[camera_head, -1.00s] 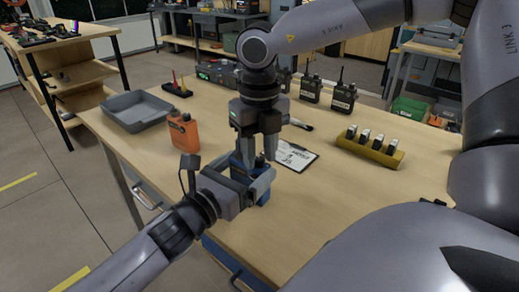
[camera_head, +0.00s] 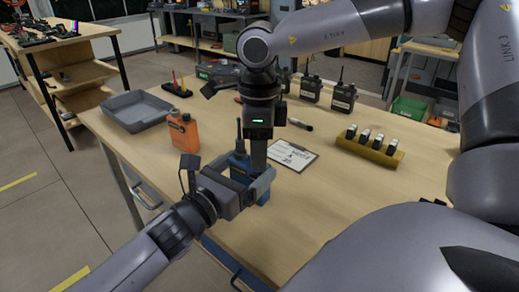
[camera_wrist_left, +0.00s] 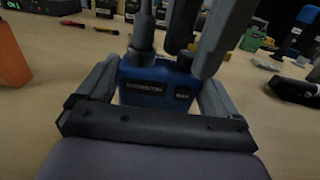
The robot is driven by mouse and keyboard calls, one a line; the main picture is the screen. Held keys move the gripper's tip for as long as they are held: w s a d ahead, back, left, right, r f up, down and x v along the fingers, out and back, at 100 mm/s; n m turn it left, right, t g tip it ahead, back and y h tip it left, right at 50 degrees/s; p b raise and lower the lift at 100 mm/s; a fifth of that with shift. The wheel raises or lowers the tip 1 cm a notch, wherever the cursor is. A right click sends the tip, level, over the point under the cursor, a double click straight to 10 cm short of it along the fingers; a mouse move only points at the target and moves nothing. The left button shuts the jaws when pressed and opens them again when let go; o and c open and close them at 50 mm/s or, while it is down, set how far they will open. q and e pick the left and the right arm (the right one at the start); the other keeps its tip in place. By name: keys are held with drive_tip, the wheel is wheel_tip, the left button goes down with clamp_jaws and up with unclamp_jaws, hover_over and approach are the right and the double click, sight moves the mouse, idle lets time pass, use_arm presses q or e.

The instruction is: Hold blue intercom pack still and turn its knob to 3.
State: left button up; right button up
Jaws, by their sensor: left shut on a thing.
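The blue intercom pack (camera_head: 240,162) stands upright near the table's front edge, its antenna pointing up. In the left wrist view its labelled blue face (camera_wrist_left: 150,85) shows between the jaws. My left gripper (camera_head: 250,183) is shut on the pack from both sides. My right gripper (camera_head: 257,170) points straight down over the pack's top; its fingers also show in the left wrist view (camera_wrist_left: 203,62), at the top right of the pack beside the antenna. They hide most of the knob, and its setting cannot be read. Whether these fingers grip the knob is unclear.
An orange flask-like pack (camera_head: 184,133) and a grey tray (camera_head: 137,112) stand to the left. A clipboard (camera_head: 292,155) lies just right of the pack. A yellow block with several upright pieces (camera_head: 368,151) and two black radios (camera_head: 343,98) are farther right.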

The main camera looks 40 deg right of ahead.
drive_tip(key=c, duration=0.6)
drive_tip(key=shift+m, duration=1.3)
drive_tip(key=shift+m, duration=1.4)
